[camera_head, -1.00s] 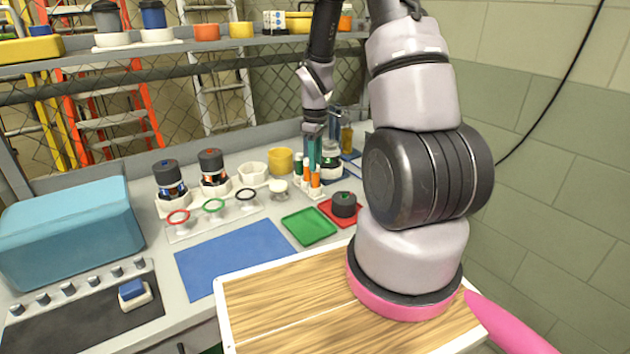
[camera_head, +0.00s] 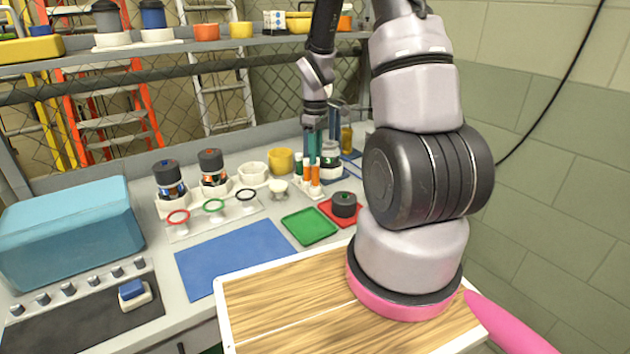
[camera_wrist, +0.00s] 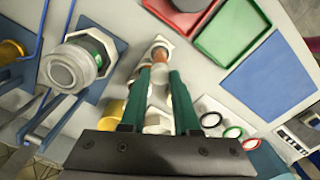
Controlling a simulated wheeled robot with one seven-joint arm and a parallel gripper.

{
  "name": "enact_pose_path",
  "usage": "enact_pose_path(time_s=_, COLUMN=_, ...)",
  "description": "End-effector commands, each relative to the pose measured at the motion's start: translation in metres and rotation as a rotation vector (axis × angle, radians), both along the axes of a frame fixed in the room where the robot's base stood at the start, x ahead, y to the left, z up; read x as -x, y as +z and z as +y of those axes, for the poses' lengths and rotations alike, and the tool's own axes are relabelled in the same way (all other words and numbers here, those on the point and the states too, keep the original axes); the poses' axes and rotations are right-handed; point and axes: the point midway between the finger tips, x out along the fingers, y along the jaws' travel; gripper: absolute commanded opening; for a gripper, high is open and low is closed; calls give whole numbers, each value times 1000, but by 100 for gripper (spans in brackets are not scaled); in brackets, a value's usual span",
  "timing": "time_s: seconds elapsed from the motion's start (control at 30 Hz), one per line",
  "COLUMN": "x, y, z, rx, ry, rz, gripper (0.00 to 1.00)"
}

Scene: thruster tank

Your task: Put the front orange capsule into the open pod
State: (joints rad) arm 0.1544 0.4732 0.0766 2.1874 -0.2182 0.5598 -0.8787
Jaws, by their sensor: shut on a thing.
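My gripper (camera_head: 314,153) is shut on the front orange capsule (camera_head: 315,173), upright at the small white rack (camera_head: 313,192). I cannot tell if its lower end is clear of the rack. In the wrist view, my green fingers (camera_wrist: 159,74) close around the capsule's pale end (camera_wrist: 160,78). Another orange capsule (camera_head: 306,172) stands just beside it on the left. A pod with a green band (camera_head: 331,160) stands behind on a blue mat; in the wrist view it shows a round, clear top (camera_wrist: 72,66), with no dark lid on it.
A dark round lid (camera_head: 344,204) lies on a red tray (camera_head: 327,208), beside an empty green tray (camera_head: 309,226). Two dark-capped pods (camera_head: 170,182) (camera_head: 213,175), a white cup (camera_head: 253,173) and a yellow cup (camera_head: 281,161) stand left. The blue mat (camera_head: 235,258) in front is clear.

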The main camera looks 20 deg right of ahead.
Motion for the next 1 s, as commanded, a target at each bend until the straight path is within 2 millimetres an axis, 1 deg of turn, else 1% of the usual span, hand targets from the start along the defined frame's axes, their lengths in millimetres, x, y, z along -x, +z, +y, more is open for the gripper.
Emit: enact_pose_path(time_s=1.0, x=0, y=62, z=0, rx=1, ry=-1, rz=-1, gripper=8)
